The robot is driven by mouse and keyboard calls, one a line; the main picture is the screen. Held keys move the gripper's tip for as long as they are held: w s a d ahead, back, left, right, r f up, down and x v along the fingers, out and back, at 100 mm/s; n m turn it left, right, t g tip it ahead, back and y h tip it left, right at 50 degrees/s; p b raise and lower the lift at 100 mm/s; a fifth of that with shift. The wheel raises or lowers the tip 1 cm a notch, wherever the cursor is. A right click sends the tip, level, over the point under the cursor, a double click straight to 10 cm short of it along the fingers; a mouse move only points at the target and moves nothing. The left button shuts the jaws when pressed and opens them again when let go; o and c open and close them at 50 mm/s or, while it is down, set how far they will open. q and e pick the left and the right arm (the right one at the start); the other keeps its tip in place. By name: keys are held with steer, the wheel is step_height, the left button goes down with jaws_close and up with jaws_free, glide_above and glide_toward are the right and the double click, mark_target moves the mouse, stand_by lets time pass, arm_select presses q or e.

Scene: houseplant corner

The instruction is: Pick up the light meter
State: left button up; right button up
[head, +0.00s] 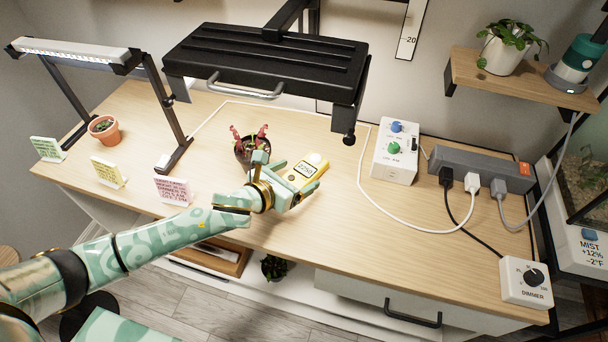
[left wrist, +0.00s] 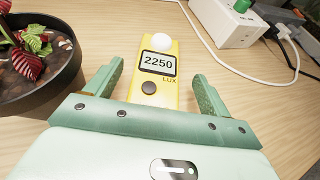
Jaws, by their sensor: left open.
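The light meter (head: 309,168) is a yellow handheld device lying on the wooden bench, with a display reading 2250. In the left wrist view the light meter (left wrist: 158,70) shows a white dome at its far end, a dark round button and the word LUX. My left gripper (head: 287,185) is at the near end of the meter and partly covers it in the head view. In the left wrist view my left gripper (left wrist: 156,88) is open, with one finger on each side of the meter's lower part and a gap to each. My right gripper is not in view.
A dark pot (head: 250,152) with a red-leaved plant stands close left of the meter. A lamp (head: 265,60) hangs above. A white control box (head: 396,150), a power strip (head: 480,168) and a white cable (head: 366,190) lie to the right. The bench front is mostly clear.

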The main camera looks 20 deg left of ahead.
mark_target(303, 171)
arm_select(q)
steer(key=b+x, duration=0.1)
steer(key=x, duration=0.2)
steer(key=shift+w+f, duration=0.2)
steer(key=shift+f, duration=0.1)
steer(key=shift+r, duration=0.15)
steer(key=c, duration=1.2)
steer(key=shift+c, duration=0.2)
